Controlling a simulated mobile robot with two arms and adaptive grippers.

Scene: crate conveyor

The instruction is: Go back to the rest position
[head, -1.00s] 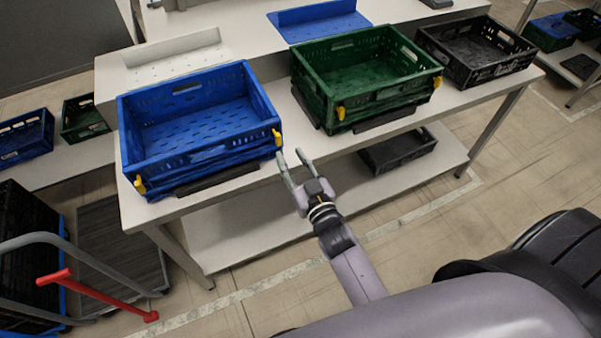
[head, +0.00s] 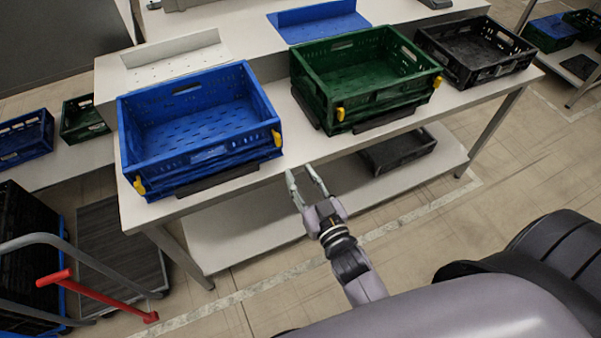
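My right gripper (head: 303,175) is in front of the table's front edge, in the middle of the head view. Its two fingers are spread apart with nothing between them. It is apart from the blue crate (head: 205,165) to its upper left and the green crate (head: 385,100) to its upper right. Both crates stand open and upright on the white table (head: 300,145), and they look empty. My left gripper is not in view.
A black crate (head: 475,75) stands at the table's right end. A dark crate (head: 400,152) is on the lower shelf (head: 240,230). A red-handled cart (head: 100,295) is at lower left. Floor (head: 440,250) is clear right of my arm.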

